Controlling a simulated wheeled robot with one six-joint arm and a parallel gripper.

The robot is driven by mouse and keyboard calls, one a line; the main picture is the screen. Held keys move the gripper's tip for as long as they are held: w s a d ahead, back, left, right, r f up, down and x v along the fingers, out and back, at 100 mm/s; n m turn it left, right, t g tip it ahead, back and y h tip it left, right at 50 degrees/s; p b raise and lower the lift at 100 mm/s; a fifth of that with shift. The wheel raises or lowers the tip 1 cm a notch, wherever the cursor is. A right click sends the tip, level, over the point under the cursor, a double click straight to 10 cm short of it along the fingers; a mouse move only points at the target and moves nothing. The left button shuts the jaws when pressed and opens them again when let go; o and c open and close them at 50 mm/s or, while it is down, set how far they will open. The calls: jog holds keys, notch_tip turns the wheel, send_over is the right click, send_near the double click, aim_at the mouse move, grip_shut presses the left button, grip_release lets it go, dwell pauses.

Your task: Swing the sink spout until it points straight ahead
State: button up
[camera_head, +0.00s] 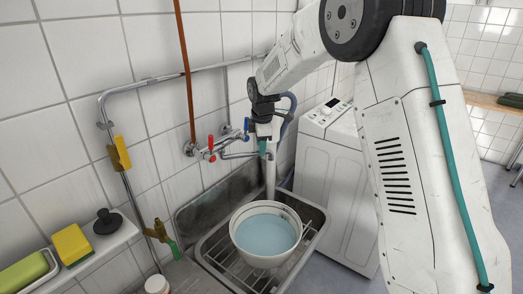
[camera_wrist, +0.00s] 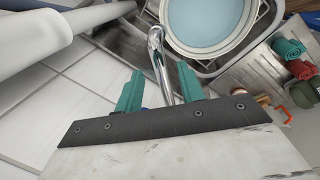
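The sink spout (camera_wrist: 157,60) is a curved chrome tube in the wrist view, its bent end near the bucket. It runs between the two teal fingers of my gripper (camera_wrist: 160,88). The fingers stand apart with gaps beside the tube, so my gripper is open around it. In the head view, my gripper (camera_head: 266,150) is above the sink's back side, and the spout (camera_head: 236,155) runs right from the wall taps towards it. The spout's end is hard to make out there. A red tap handle (camera_head: 211,145) and a blue one are at the wall.
A white bucket (camera_head: 265,261) of bluish water stands on the rack in the metal sink (camera_head: 188,218), below my gripper. A white washing machine (camera_head: 335,190) is close on the right. A ledge (camera_head: 98,244) with a sponge and black stopper is at left. A pipe runs along the tiled wall.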

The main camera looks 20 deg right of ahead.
jog(key=shift+w+f, duration=0.15)
jog(key=shift+f, duration=0.5)
jog(key=shift+w+f, duration=0.15)
jog(key=shift+f, duration=0.5)
grip_shut()
jog(key=shift+d, duration=0.15)
